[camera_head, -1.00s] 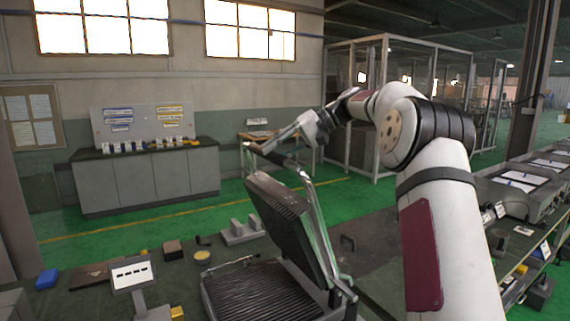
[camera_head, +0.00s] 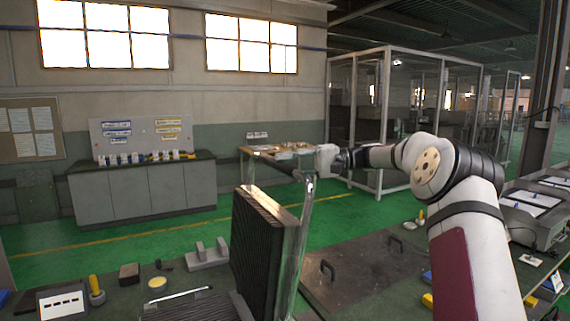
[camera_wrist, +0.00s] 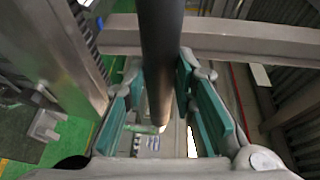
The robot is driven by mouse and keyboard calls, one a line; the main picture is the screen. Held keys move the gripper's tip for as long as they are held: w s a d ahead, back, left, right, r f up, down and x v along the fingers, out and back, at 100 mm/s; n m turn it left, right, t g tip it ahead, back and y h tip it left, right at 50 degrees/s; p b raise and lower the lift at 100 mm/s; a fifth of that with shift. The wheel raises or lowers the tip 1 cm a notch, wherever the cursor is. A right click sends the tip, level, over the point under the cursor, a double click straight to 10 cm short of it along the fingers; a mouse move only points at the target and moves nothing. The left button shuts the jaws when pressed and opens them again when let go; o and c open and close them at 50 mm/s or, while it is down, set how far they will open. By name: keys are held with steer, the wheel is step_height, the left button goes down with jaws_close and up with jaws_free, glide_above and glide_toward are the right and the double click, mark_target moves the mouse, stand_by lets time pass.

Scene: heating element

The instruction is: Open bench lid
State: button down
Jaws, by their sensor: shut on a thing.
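The lid (camera_head: 260,240) is a thick, dark, ribbed plate held by bright metal side arms (camera_head: 300,235). In the head view it stands nearly upright above the lower ribbed plate (camera_head: 195,306), which is partly cut off by the bottom edge. A dark handle bar (camera_head: 280,164) crosses the top of the side arms. My gripper (camera_head: 312,172) is at the right end of this bar. In the wrist view the handle bar (camera_wrist: 162,50) runs between the teal finger pads of my gripper (camera_wrist: 162,108), which is shut on it. Exact pad contact is hard to see.
A dark board with handles (camera_head: 360,270) lies on the bench right of the lid. A sign stand (camera_head: 62,302), a yellow-topped item (camera_head: 96,287) and a grey bracket (camera_head: 207,254) are at the left. The green floor (camera_head: 120,245) beyond is clear.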

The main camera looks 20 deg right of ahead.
steer(key=shift+w+d, duration=0.1)
steer(key=shift+d, duration=0.3)
steer(key=c, duration=1.3)
jaws_free()
steer(key=v, duration=1.2)
steer(key=shift+f, duration=0.2)
